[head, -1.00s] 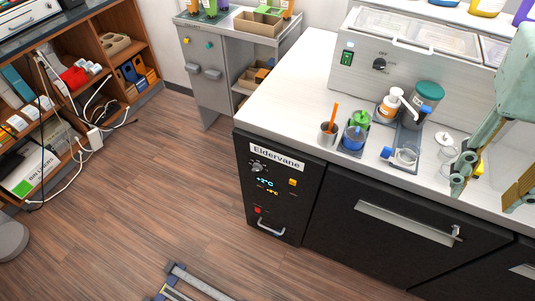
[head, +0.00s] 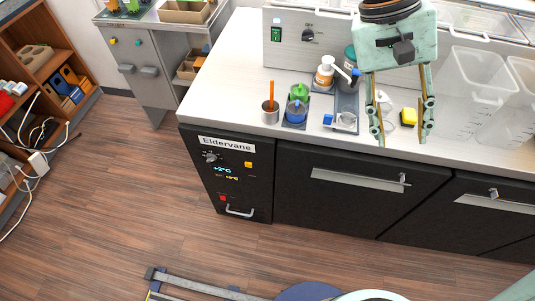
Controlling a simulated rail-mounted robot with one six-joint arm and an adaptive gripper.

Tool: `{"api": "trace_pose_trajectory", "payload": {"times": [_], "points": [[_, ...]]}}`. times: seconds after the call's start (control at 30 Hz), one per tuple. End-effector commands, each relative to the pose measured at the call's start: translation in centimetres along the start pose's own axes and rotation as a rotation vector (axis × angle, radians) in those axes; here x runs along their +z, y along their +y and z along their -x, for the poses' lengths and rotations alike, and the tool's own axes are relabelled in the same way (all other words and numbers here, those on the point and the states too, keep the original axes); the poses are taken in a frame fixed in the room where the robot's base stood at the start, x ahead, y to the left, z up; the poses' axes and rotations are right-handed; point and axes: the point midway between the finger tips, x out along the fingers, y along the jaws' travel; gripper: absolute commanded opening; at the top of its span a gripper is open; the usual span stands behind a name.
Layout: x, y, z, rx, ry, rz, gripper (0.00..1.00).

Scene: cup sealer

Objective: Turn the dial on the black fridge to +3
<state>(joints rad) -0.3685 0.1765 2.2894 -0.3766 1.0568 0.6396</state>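The black fridge (head: 205,184) stands under the white counter, with an "Eldervane" label at the top of its control panel. Its dial (head: 211,157) is a small grey knob at the panel's upper left, below the label. The lit display (head: 222,169) below the dial seems to read +2°C, with a smaller yellow reading under it. My gripper (head: 402,141) hangs in front of the counter, to the right of the dial and well apart from it. Its two fingers are spread wide with nothing between them.
Fridge door handles (head: 358,180) stick out at the front. The floor before the panel is clear.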

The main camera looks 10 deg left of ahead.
Motion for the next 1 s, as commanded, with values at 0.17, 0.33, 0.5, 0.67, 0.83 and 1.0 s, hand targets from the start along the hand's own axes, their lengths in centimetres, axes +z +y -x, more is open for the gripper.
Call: {"api": "trace_pose_trajectory", "payload": {"times": [0.17, 0.33, 0.5, 0.67, 0.83, 1.0], "points": [[-1.1, -2.0, -1.4, 0.1, -0.002, 0.086, 0.38], [-2.2, -3.6, -2.3, 0.193, 0.004, 0.159, 0.38], [-3.4, -5.5, -3.2, 0.288, 0.017, 0.232, 0.38], [-4.4, -7.5, -3.8, 0.378, 0.036, 0.299, 0.38], [-5.6, -9.8, -4.4, 0.473, 0.065, 0.368, 0.38], [-6.8, -12.3, -4.9, 0.568, 0.099, 0.435, 0.38]]}}
